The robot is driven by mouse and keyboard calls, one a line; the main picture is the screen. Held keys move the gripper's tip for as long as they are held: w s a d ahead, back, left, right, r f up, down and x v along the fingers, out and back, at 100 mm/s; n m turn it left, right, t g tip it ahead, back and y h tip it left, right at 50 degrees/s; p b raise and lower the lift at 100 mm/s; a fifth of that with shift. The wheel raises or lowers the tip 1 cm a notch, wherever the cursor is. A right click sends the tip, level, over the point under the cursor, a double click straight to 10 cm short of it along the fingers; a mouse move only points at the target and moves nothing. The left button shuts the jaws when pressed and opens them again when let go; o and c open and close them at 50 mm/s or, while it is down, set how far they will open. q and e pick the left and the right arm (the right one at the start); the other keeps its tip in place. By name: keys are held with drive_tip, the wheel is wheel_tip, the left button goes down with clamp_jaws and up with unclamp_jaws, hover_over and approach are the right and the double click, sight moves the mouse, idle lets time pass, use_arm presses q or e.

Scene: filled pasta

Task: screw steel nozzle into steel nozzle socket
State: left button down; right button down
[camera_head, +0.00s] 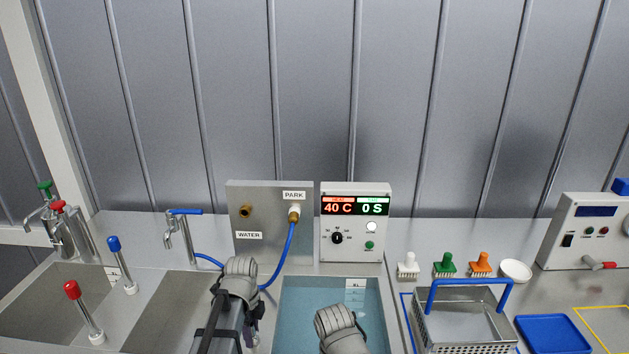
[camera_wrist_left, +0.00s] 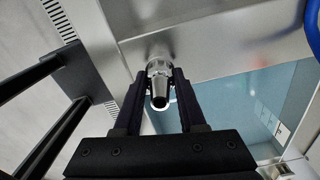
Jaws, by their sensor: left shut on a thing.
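The steel nozzle (camera_wrist_left: 158,88) is a short tapered metal piece with a dark opening in its end. In the left wrist view it sits between the two dark fingers of my left gripper (camera_wrist_left: 159,78), which is shut on it. Behind it is a bare steel surface. I cannot make out the steel nozzle socket for certain in either view. In the head view my left gripper (camera_head: 250,328) is low, by the left edge of the water basin, mostly hidden by its own wrist. My right arm's wrist shows over the basin, but its fingers are hidden.
The water-filled basin (camera_head: 300,288) lies at the centre. A panel (camera_head: 262,222) with a blue hose (camera_head: 290,250) and a control box (camera_head: 355,260) stand behind it. Red and blue-topped posts are left.

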use_arm(q)
drive_tip(key=c, duration=0.9)
unclamp_jaws()
drive_tip(key=shift+m, duration=0.6)
drive_tip(key=shift+c, duration=0.2)
drive_tip(key=o, duration=0.8)
drive_tip(key=shift+r, duration=0.15)
wheel_tip(320, 180, up, 7)
drive_tip(key=p, duration=0.7)
wheel_tip(320, 180, up, 8)
drive_tip(key=p, duration=0.8)
drive_tip(key=s+d+f+n+b, duration=0.2)
drive_tip(key=s+d+n, duration=0.1)
drive_tip(key=n, duration=0.3)
drive_tip(key=s+d+f+n+b, duration=0.2)
drive_tip(key=s+d+n, duration=0.2)
drive_tip(key=s+n, duration=0.2)
drive_tip(key=s+d+f+n+y+b, duration=0.1)
drive_tip(key=s+d+f+n+b, duration=0.2)
drive_tip(key=s+n, duration=0.2)
drive_tip(key=shift+s+d+f+n, duration=0.15)
drive_tip(key=shift+d+n, duration=0.1)
drive_tip(key=shift+n, duration=0.15)
